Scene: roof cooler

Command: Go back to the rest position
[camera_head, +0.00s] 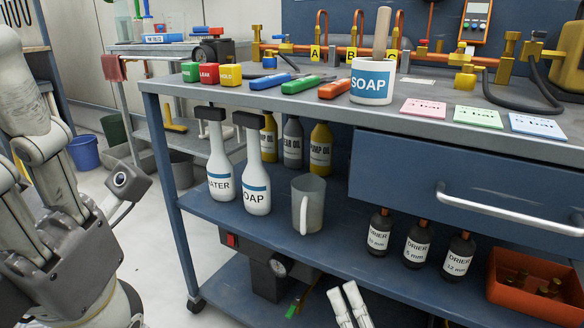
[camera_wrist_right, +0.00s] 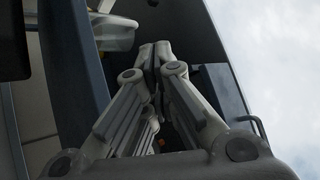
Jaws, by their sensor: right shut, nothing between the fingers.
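My right gripper (camera_head: 346,290) shows at the bottom of the head view, below the workbench's middle shelf, with its pale fingers pointing up. In the right wrist view the fingertips of my right gripper (camera_wrist_right: 153,52) are together, with nothing between them. My left arm (camera_head: 60,210) comes in along the left edge of the head view; no left fingertips can be made out.
The blue workbench (camera_head: 440,126) fills the right. Its middle shelf (camera_head: 345,245) holds bottles, a jug (camera_head: 307,203) and an orange bin (camera_head: 515,302). A drawer handle (camera_head: 510,212) juts out. Bare floor (camera_head: 150,255) lies between my left arm and the bench.

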